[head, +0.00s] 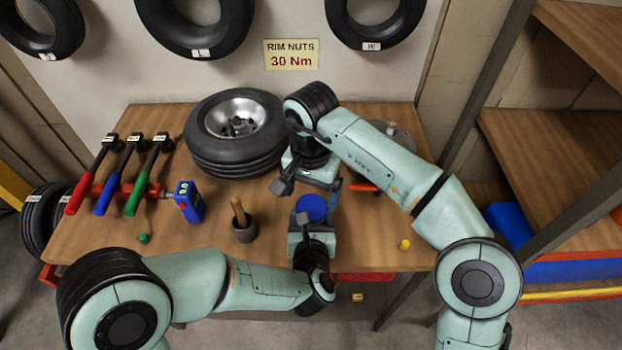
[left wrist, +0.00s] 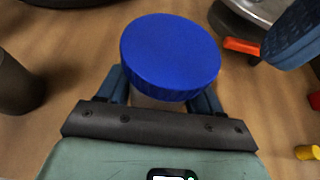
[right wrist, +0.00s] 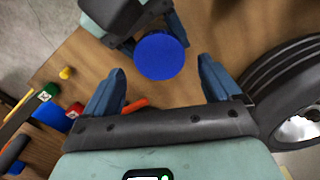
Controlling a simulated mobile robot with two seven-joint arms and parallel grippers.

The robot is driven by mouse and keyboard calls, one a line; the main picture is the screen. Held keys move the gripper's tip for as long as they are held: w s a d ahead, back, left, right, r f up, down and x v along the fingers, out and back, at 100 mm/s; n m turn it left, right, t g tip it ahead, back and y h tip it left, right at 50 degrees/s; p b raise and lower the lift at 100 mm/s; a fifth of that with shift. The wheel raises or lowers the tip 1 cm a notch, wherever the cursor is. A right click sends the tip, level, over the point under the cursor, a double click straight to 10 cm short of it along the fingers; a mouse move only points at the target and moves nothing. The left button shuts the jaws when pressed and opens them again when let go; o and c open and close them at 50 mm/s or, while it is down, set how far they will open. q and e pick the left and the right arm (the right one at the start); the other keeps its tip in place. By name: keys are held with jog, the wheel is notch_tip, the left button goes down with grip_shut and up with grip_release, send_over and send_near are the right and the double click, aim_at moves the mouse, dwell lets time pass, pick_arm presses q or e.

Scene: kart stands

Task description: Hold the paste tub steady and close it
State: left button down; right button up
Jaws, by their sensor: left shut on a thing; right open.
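The paste tub stands upright on the bench, with its blue lid (head: 311,208) on top. In the left wrist view, the lid (left wrist: 171,52) covers the pale tub body (left wrist: 150,100); I cannot tell how tight it sits. My left gripper (head: 311,226) is shut on the tub body from the near side. My right gripper (head: 307,187) is open and empty, just beyond the tub and higher. In the right wrist view, the lid (right wrist: 160,56) lies ahead of the two spread fingers of my right gripper (right wrist: 163,82), apart from them.
A wheel with a tyre (head: 236,133) lies behind and left. A mortar with pestle (head: 243,226), a blue device (head: 189,201) and several coloured-handled tools (head: 110,183) are left. A yellow piece (head: 404,245) lies right, and an orange-handled item (left wrist: 241,46) lies beyond the tub.

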aim_at(311, 206)
jog(key=shift+f, duration=1.85)
jog(key=c, duration=1.1)
jog(key=shift+m, duration=1.7)
jog(key=o, duration=1.2)
jog(key=shift+r, duration=2.3)
